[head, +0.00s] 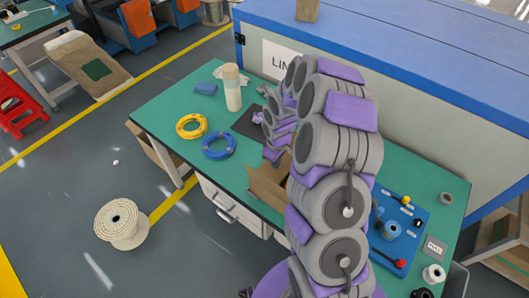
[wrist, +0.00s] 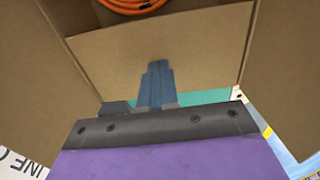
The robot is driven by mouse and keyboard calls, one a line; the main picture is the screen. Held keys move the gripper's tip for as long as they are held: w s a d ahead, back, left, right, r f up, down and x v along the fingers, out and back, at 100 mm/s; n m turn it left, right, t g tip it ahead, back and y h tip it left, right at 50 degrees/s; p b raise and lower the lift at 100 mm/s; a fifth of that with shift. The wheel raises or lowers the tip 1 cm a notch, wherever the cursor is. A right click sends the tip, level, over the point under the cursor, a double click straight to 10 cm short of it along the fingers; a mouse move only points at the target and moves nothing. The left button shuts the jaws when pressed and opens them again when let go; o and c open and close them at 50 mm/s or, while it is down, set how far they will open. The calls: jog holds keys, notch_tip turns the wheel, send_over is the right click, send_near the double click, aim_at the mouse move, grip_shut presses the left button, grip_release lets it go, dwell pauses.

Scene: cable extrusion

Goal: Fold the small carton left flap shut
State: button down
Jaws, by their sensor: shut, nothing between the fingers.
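The small brown carton (head: 266,190) stands on the green table in the head view, partly hidden behind my arm. Its top is open, with flaps raised. In the wrist view an orange cable coil (wrist: 132,4) lies inside the carton. A cardboard panel (wrist: 205,45) crosses the middle, with one flap (wrist: 28,85) at the left and another flap (wrist: 290,75) at the right, both standing out. I cannot tell which is the task's left flap. My gripper (wrist: 157,66) is shut and empty, its tips in front of the middle panel; contact is unclear.
The green table (head: 180,100) holds a yellow coil (head: 191,126), a blue coil (head: 219,145) and a pale cylinder (head: 232,88) left of my arm. A blue board (head: 398,232) with fittings lies at the right. A blue-topped bench (head: 430,70) stands behind.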

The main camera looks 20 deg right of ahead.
jog(key=shift+s+a+f+g, duration=0.2)
jog(key=shift+s+f+g, duration=0.1)
jog(key=shift+s+f, duration=0.7)
notch_tip(320, 180, up, 10)
jog(key=w+p, duration=0.2)
jog(key=p, duration=0.2)
jog(key=shift+d+r, duration=0.15)
jog(key=shift+r, duration=0.05)
jog(key=shift+r, duration=0.1)
